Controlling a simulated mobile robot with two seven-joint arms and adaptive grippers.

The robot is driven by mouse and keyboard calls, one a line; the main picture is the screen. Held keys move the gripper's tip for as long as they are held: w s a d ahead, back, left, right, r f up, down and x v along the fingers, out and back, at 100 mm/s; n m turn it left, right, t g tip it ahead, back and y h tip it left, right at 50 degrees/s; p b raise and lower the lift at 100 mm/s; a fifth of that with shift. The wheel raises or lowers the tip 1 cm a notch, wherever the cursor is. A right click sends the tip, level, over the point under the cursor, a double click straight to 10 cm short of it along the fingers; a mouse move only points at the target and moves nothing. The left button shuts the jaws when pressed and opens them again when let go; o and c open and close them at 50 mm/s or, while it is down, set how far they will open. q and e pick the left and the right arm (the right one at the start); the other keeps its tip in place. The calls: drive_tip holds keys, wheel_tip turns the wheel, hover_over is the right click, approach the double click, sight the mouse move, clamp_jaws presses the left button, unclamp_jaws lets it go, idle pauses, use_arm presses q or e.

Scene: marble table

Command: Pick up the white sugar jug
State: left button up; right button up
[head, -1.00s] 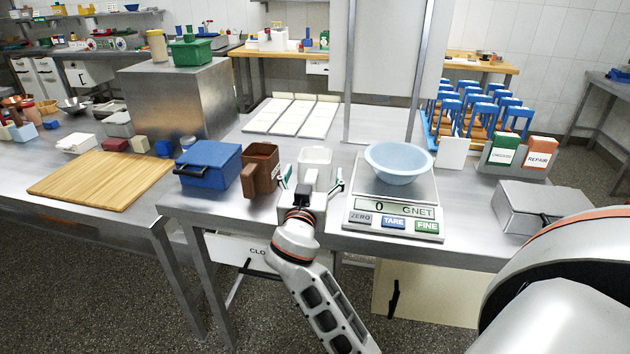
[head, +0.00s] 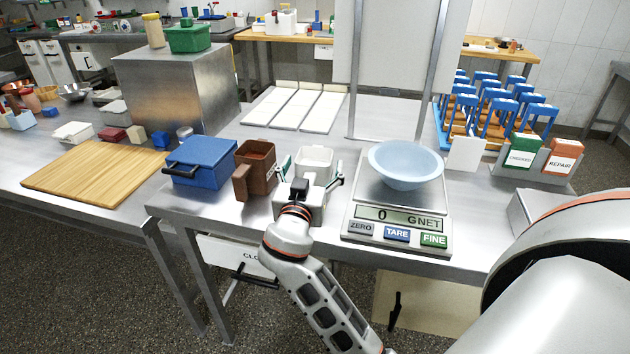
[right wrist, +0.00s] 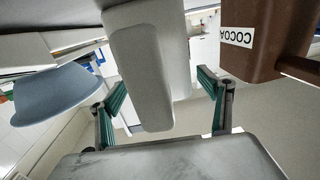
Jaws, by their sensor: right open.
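The white sugar jug (head: 315,158) stands on the metal table between the brown cocoa jug (head: 259,160) and the scale (head: 397,217). My right gripper (head: 312,168) is open at the jug's near side, with one finger on each side of it. In the right wrist view the white jug (right wrist: 150,60) hangs into the picture between the two green-padded fingers of the open gripper (right wrist: 163,88). Gaps show between the jug's near part and both fingers there. The gripper's body hides the jug's lower front in the head view. My left gripper is not in view.
The cocoa jug, with its handle, is close to my right gripper's left finger. A blue bowl (head: 406,168) sits on the scale close to the right. A blue box (head: 203,160) stands farther left. White panels (head: 297,108) lie behind the jugs.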

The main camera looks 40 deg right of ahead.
drive_tip(key=shift+w+d, duration=0.1)
drive_tip(key=c, duration=2.1)
drive_tip(key=shift+r, duration=0.1)
drive_tip(key=shift+c, duration=0.3)
drive_tip(key=shift+r, duration=0.1)
